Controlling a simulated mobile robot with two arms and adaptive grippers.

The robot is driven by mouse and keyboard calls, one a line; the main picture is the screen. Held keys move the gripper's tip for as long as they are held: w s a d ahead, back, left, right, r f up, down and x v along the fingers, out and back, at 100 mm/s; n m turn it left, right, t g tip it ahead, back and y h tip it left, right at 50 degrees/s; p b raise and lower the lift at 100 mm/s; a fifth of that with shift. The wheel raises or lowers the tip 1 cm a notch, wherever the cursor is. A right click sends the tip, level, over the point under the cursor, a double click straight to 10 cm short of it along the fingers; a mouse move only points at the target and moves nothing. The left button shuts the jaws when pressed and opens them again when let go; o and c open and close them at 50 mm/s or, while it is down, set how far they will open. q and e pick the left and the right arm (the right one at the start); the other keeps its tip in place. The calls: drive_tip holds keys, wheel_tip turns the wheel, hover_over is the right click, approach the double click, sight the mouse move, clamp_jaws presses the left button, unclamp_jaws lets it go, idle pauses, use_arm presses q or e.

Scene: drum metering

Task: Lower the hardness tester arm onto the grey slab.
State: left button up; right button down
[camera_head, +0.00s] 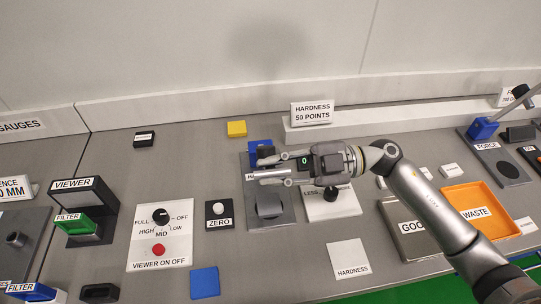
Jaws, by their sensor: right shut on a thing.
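The hardness tester has a dark grey base plate (285,214) and a blue block (257,147) at its back. A grey slab (269,206) lies on the plate, just in front of my right gripper. My right gripper (262,168) reaches in from the right over the back half of the plate, its fingers pointing left. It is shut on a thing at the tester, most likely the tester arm. The gripper hides most of that arm, so its tilt and any contact with the slab cannot be told. My left gripper is not in view.
A white panel marked LESS with a black knob (330,194) lies right of the plate. A ZERO button box (219,214) stands to its left. The GOOD tray, orange WASTE tray (450,196) and force tester are at right. Bare bench lies in front of the plate.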

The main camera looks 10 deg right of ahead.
drive_tip(key=shift+s+f, duration=0.3)
drive_tip(key=shift+f, duration=0.05)
drive_tip(key=c, duration=1.6)
unclamp_jaws()
drive_tip(key=shift+o, duration=0.8)
drive_tip(key=shift+w, duration=0.1)
